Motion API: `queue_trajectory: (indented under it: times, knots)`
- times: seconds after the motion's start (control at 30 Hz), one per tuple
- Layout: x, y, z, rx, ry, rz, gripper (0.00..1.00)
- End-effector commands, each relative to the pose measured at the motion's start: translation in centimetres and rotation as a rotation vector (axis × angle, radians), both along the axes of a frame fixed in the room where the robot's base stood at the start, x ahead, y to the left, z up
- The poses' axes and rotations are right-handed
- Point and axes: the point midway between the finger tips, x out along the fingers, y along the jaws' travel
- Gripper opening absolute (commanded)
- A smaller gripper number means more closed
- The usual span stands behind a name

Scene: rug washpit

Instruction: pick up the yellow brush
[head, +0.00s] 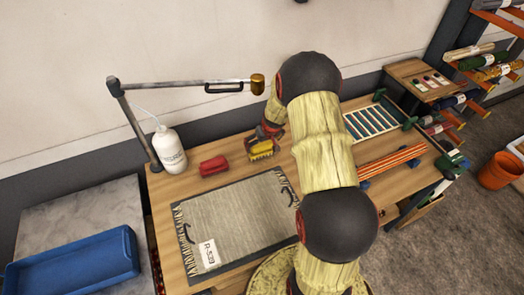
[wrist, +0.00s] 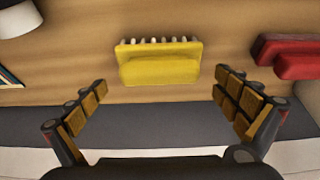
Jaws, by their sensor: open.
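The yellow brush (wrist: 160,66) lies on the wooden table in the wrist view, with a row of pale bristles along its far edge. My gripper (wrist: 167,92) is open, its two padded fingers spread wide on either side of and just short of the brush. Nothing is between the fingers. In the head view the brush (head: 261,149) shows beside my gripper (head: 266,135), near the back of the table and partly hidden by the gripper.
A red brush-like block (head: 213,166) lies left of the yellow brush; it also shows in the wrist view (wrist: 292,60). A white bottle (head: 170,151) stands further left under a lamp arm (head: 185,85). A grey rug (head: 235,220) lies in front. Orange rods (head: 393,160) lie to the right.

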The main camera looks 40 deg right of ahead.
Motion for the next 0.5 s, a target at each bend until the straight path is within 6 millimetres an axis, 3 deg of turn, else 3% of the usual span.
queue_trajectory:
  times: [0.2, 0.5]
  knots:
    - [0.9, -0.3, -2.2, 0.000, 0.001, -0.001, 1.00]
    - [0.9, -0.3, -2.3, -0.001, 0.000, -0.001, 0.98]
